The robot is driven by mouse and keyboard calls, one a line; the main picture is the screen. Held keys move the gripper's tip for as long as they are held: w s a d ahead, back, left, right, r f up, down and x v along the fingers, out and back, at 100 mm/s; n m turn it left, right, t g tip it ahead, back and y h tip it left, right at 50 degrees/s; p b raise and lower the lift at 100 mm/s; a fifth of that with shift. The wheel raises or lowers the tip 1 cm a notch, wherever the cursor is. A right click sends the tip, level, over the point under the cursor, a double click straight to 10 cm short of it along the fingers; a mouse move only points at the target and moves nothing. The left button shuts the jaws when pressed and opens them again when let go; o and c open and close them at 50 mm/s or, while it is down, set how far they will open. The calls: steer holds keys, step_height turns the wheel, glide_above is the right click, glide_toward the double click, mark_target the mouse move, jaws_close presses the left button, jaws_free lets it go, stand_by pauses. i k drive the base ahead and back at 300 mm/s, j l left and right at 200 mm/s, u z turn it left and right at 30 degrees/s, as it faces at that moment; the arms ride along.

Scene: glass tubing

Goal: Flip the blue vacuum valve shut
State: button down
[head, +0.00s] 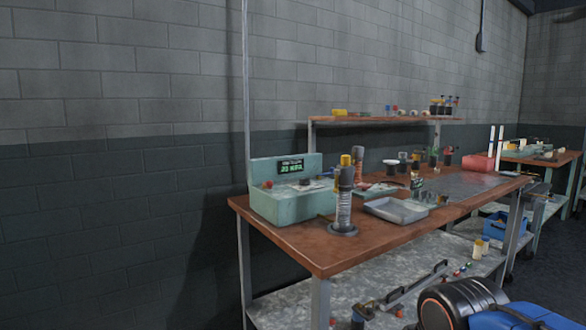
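I cannot pick out a blue vacuum valve for certain. A pale green unit (290,207) stands at the near left end of the bench, with a lit green display (297,166) on its raised back, too small to read surely. A red knob (267,184) and small grey parts show on its top; a blue valve among them is not discernible. Small coloured parts (463,270), some bluish, lie on the lower shelf, too small to identify. My gripper is not in view.
The brown workbench (335,257) runs away to the right along the wall. A ribbed column with a yellow top (344,205) stands beside the green unit. A metal tray (396,210), a red box (477,163) and bottles fill the bench. Its front left corner is clear.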

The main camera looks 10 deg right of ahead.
mark_target(331, 170)
steer(key=i+l, duration=0.15)
steer(key=l, duration=0.2)
steer(key=i+l, duration=0.15)
steer(key=l, duration=0.15)
steer(key=i+l, duration=0.2)
steer(key=l, duration=0.15)
steer(key=i+l+u, duration=0.1)
steer(key=l, duration=0.25)
steer(key=i, duration=0.05)
